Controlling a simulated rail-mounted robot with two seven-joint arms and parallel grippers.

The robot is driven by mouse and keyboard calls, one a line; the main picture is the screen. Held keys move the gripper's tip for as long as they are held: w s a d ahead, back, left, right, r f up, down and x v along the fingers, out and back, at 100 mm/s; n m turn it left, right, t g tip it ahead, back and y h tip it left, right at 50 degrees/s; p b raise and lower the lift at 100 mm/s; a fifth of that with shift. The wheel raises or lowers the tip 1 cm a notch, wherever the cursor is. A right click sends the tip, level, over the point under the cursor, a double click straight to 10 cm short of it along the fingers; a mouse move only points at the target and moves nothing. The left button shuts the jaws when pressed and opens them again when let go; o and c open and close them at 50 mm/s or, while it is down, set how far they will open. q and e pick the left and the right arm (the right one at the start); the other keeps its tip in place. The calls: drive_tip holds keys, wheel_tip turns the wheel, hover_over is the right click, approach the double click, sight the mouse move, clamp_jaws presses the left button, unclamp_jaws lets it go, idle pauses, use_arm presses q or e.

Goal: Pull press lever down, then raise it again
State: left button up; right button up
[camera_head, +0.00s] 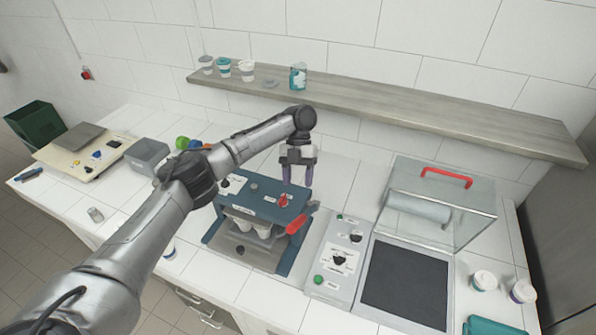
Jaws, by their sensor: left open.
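The press (266,197) is a blue-topped machine on the white counter, with pale cups (262,229) inside its front opening. A small red knob (283,200) sits on the press top. My left arm comes in from the left, and my left gripper (298,176) points down above the right part of the press top, behind the red handle. Its two fingers are apart with nothing between them. It appears clear of the handle. My right gripper is not in view.
A control panel (338,259) and a clear-lidded machine (441,205) stand right of the press. Cups (483,281) stand at the far right. A wall shelf (400,109) with cups and a jar runs behind. A scale (83,146) and grey bin (147,155) are at left.

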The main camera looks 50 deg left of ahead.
use_arm(q)
drive_tip(key=shift+v, duration=1.05)
drive_tip(key=shift+n, duration=0.3)
